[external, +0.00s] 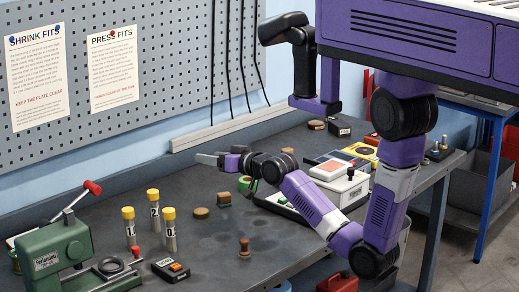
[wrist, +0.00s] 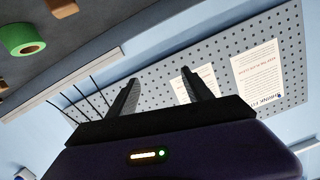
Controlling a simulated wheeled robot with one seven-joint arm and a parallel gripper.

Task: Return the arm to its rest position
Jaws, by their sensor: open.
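My purple and black arm reaches from the right over the dark bench (external: 205,265) in the external view. My gripper (external: 208,158) points left above the bench, toward the pegboard side, and appears clear of the objects. In the wrist view my gripper (wrist: 158,90) shows two dark fingers spread apart with nothing between them. The pegboard (wrist: 225,75) and its paper sheets show beyond the fingers.
Several yellow-capped vials (external: 170,230) stand at the front left near a green press (external: 62,255). A green ring (wrist: 20,35) shows in the wrist view. The bench middle has free room.

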